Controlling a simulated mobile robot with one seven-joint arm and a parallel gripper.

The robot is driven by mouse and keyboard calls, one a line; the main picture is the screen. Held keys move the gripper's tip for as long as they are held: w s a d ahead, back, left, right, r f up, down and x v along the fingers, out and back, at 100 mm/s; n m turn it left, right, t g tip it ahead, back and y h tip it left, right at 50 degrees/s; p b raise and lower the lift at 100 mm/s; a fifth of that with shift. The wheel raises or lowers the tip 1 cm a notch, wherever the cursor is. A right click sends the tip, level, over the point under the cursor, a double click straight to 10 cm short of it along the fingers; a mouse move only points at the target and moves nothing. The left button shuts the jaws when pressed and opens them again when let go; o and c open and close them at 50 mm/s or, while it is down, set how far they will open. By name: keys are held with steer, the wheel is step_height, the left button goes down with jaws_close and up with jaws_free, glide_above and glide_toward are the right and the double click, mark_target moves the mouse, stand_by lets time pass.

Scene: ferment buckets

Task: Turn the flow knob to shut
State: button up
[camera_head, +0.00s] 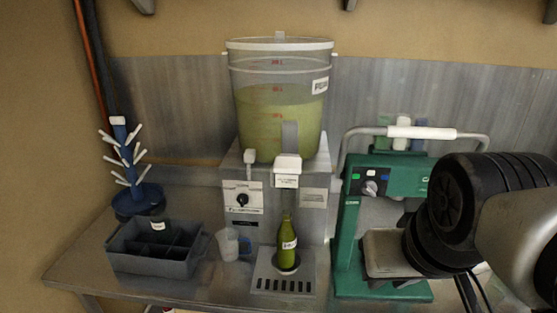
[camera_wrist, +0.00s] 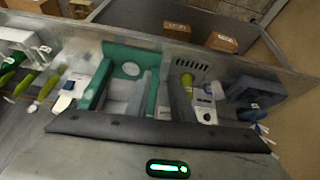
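The filler (camera_head: 290,215) is a grey metal unit under a clear bucket (camera_head: 280,100) of yellow-green liquid. A round black knob (camera_head: 241,200) sits on the white panel at its front left; its exact angle is too small to read. A green bottle (camera_head: 288,245) stands upright under the spout (camera_head: 287,168). My gripper (camera_head: 390,256) is at the right, in front of the green machine, well apart from the knob. Its fingers are not clearly seen. The wrist view shows the filler (camera_wrist: 205,113) from above, beyond my gripper's dark edge.
The green machine (camera_head: 345,240) with its own small knob (camera_head: 370,188) stands right of the filler. Left are a grey divided crate (camera_head: 150,262), a clear cup (camera_head: 228,244) and a blue bottle tree (camera_head: 125,165).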

steer(key=o, duration=0.5)
steer(key=f+n+g, duration=0.1)
steer(key=w+d+f+n+h, duration=0.1)
steer(key=f, duration=0.1)
steer(key=shift+w+d+f+n+g, duration=0.15)
steer(key=shift+d+f+n+g, duration=0.1)
steer(key=shift+n+g, duration=0.15)
steer(key=shift+o, duration=0.2)
steer(key=w+d+f+n+g+h, duration=0.1)
steer(key=w+d+f+n+h, duration=0.1)
steer(key=w+f+n+h, duration=0.2)
steer(key=n+t+y+b, duration=0.2)
steer(key=n+t+y, duration=0.3)
steer(key=n+t, duration=1.7)
glide_toward(241, 201)
steer(key=w+r+n+g, duration=0.3)
steer(key=w+n+g, duration=0.1)
steer(key=w+r+n+g+p, duration=0.1)
steer(key=w+r+n+g, duration=0.1)
steer(key=shift+w+d+r+n+g, duration=0.1)
steer(key=shift+w+r+n+g, duration=0.2)
steer(key=shift+w, duration=0.1)
steer(key=shift+c, duration=0.4)
steer(key=c, duration=1)
